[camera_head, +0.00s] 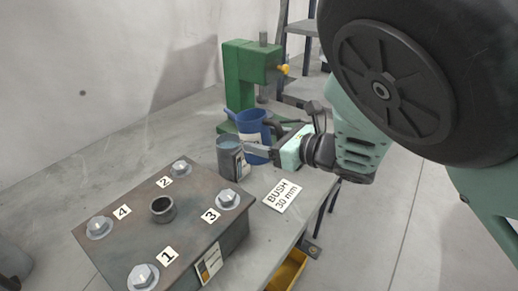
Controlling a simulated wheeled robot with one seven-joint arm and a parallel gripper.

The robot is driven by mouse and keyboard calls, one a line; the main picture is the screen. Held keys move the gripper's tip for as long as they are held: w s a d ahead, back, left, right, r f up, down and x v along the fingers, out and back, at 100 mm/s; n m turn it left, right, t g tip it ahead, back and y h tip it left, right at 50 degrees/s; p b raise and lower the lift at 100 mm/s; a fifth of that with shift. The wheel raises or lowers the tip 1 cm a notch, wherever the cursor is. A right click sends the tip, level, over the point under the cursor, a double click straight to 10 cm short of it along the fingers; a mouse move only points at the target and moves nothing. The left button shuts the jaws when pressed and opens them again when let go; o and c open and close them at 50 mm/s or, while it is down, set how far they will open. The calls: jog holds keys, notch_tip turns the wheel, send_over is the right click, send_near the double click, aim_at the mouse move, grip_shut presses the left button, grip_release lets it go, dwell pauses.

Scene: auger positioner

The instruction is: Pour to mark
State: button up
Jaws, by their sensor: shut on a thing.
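A blue jug (252,121) with a spout on its left side stands out behind a grey cup (228,149). My gripper (258,146) comes in from the right and is shut on the jug, with one finger across the jug's near side. The jug looks roughly upright, and I cannot tell whether it touches the bench. The grey cup is beside the jug on the left, close to the fingertip, with a dark label on its side. The level inside each vessel and any mark are too small to tell.
A steel block (135,225) with numbered bolts and a central bush stands front left. A green press (243,68) stands behind the jug. A "BUSH 30 mm" card (282,195) lies on the bench right of the cup. A yellow bin (288,271) is below the bench edge.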

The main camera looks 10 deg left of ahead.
aim_at(266, 126)
jog(key=shift+w+a+f+t+y+b, duration=0.15)
jog(key=shift+f+y+b, duration=0.25)
jog(key=shift+b, duration=0.9)
jog(key=shift+s+a+f+t+y+b, duration=0.1)
jog(key=shift+f+y+b, duration=0.25)
jog(key=shift+b, duration=0.9)
jog(key=shift+w+a+f+t+y+b, duration=0.2)
jog(key=shift+f+b, duration=0.35)
jog(key=shift+b, duration=0.75)
jog(key=shift+s+d+b, duration=0.1)
jog(key=shift+s+b, duration=0.05)
jog(key=shift+b, duration=0.3)
jog(key=shift+r, duration=0.2)
jog(key=shift+r+p, duration=0.8)
jog(key=shift+r, duration=0.6)
jog(key=shift+r+p, duration=0.7)
jog(key=shift+r, duration=0.85)
jog(key=shift+f, duration=0.1)
